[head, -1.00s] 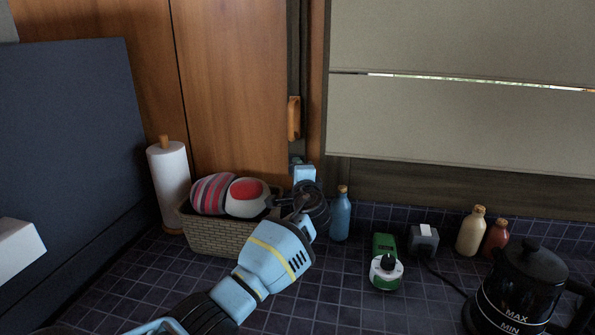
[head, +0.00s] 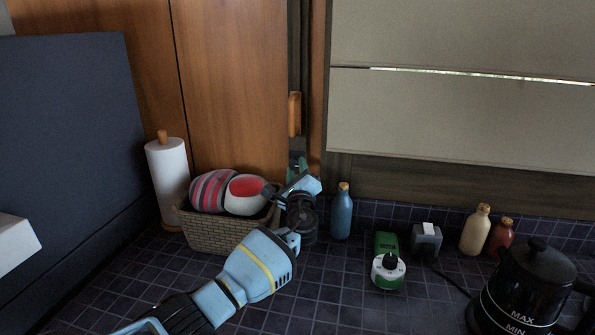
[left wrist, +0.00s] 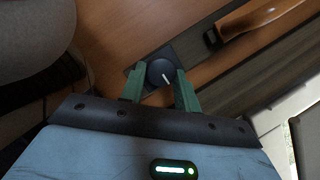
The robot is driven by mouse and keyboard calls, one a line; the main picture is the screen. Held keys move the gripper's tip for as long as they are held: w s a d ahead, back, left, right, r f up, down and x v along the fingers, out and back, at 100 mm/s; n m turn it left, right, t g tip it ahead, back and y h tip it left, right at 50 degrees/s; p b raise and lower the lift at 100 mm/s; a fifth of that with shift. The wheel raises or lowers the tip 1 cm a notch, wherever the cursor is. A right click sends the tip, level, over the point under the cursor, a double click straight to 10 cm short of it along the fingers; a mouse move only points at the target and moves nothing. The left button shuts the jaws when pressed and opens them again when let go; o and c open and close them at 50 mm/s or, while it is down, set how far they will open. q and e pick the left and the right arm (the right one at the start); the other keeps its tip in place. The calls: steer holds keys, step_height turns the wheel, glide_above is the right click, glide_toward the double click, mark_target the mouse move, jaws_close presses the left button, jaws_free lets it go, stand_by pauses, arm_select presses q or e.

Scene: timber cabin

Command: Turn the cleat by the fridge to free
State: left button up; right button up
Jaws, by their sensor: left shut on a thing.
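The cleat appears to be the dark round knob (left wrist: 161,73) with a white line, on a dark square plate against the wood in the left wrist view. My left gripper (left wrist: 159,86) has its green fingers on either side of the knob and is shut on it. The white line points down and slightly right in that view. In the head view my left gripper (head: 297,168) is at the dark strip beside the wooden panel, and it hides the knob. My right gripper is in neither view.
A wooden handle (head: 295,114) is just above the gripper. A basket (head: 220,237) with striped and red-white items and a paper roll (head: 168,175) stand left. A blue bottle (head: 341,215) is close on the right. A green device (head: 387,262) and black kettle (head: 525,290) stand farther right.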

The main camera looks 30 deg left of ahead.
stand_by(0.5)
arm_select(q)
steer(key=o, duration=1)
steer(key=shift+c, duration=0.2)
steer(key=v, duration=0.7)
steer(key=shift+s+d, duration=0.15)
steer(key=shift+s, duration=0.2)
steer(key=shift+f, duration=0.15)
